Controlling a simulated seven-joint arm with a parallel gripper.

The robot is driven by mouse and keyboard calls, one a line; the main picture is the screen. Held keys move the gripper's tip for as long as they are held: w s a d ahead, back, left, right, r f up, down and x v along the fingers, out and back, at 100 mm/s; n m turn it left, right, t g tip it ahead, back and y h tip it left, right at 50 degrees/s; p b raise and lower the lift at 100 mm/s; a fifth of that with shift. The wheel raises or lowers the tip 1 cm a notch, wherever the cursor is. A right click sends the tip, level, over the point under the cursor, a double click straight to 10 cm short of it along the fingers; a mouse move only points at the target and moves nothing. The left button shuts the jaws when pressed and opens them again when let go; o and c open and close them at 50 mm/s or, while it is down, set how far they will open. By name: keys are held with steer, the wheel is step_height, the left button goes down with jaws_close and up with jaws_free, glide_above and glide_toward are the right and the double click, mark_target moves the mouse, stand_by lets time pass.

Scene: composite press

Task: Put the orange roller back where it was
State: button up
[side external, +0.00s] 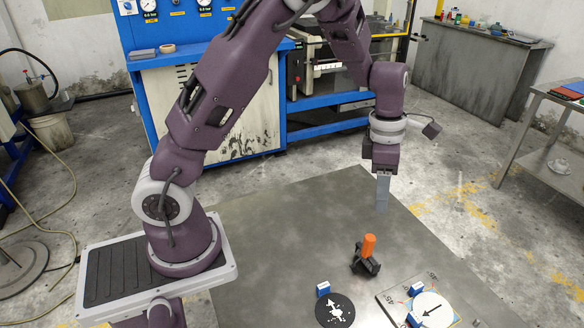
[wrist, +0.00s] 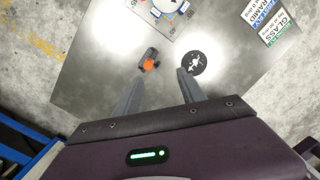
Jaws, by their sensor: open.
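The orange roller (side external: 369,246) stands upright in a dark holder (side external: 365,264) on the grey metal table. In the wrist view the roller shows from above as an orange disc (wrist: 148,64), with the dark holder (wrist: 151,53) around or under it. My gripper (side external: 382,208) is in the air above the table, behind the roller and apart from it. In the wrist view my gripper (wrist: 158,88) has its two grey fingers spread with nothing between them. The roller lies just beyond the fingertips in that view.
A board with a white dial (side external: 433,309) and blue blocks lies at the front right. The table (side external: 290,225) is otherwise mostly clear.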

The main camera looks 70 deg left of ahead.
steer(key=s+d+r+m+t+h, duration=0.1)
steer(key=s+d+r+m+t, duration=0.15)
steer(key=s+r+m, duration=0.7)
steer(key=s+r+m+t+y, duration=0.1)
steer(key=s+r+m, duration=0.2)
steer(key=s+m, duration=0.5)
steer(key=s+r+m+t+y, duration=0.1)
steer(key=s+r+m, duration=0.2)
steer(key=s+m, duration=0.5)
steer(key=shift+a+r+m, duration=0.25)
steer(key=shift+a+m, duration=0.05)
steer(key=shift+m, duration=0.85)
steer(key=shift+w+t, duration=0.1)
steer(key=shift+t, duration=0.15)
